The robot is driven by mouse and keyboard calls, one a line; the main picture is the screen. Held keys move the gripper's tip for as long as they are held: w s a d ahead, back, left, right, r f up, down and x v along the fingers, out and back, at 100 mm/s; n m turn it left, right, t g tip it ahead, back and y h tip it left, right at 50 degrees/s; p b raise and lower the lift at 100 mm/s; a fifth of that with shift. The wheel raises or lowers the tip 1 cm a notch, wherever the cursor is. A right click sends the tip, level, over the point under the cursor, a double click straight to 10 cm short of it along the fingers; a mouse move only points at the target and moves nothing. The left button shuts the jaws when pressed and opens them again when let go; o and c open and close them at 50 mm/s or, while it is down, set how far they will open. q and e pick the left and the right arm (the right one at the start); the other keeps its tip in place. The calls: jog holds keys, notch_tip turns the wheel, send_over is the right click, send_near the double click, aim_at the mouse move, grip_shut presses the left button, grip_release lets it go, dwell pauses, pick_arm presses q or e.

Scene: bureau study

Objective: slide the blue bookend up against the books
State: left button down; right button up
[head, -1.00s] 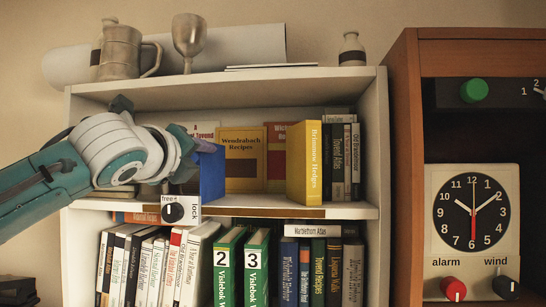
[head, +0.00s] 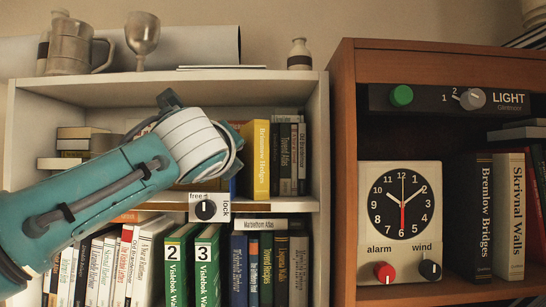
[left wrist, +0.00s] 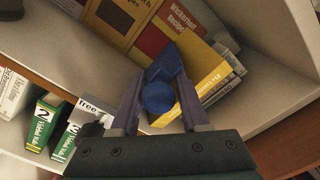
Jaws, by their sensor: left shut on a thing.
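The blue bookend (left wrist: 168,62) shows in the left wrist view with a round blue knob on its near side. My left gripper (left wrist: 160,83) is shut on this knob, one purple finger on each side. The upright yellow book (left wrist: 212,83) stands right beside the bookend; I cannot tell whether they touch. In the head view my left wrist and forearm hide the gripper and nearly all of the bookend, just left of the yellow book (head: 257,160). Dark books (head: 285,158) stand to its right. My right gripper is not in view.
A free/lock dial (head: 206,209) sits on the shelf's front edge below my wrist. The lower shelf holds green binders (head: 207,262) and other books. A brown cabinet (head: 342,130) with a clock (head: 402,205) stands on the right. Metal cups (head: 142,38) stand on top.

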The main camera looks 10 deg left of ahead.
pick_arm(q)
jog(key=shift+r, duration=0.25)
jog(key=c, duration=0.5)
grip_release()
jog(key=shift+f, duration=0.1)
jog(key=shift+s+f+b, duration=0.1)
jog(key=shift+s+b, duration=0.25)
jog(key=b+v, duration=0.4)
jog(key=v, duration=0.5)
jog(key=shift+b, duration=0.4)
jog(key=shift+d, duration=0.1)
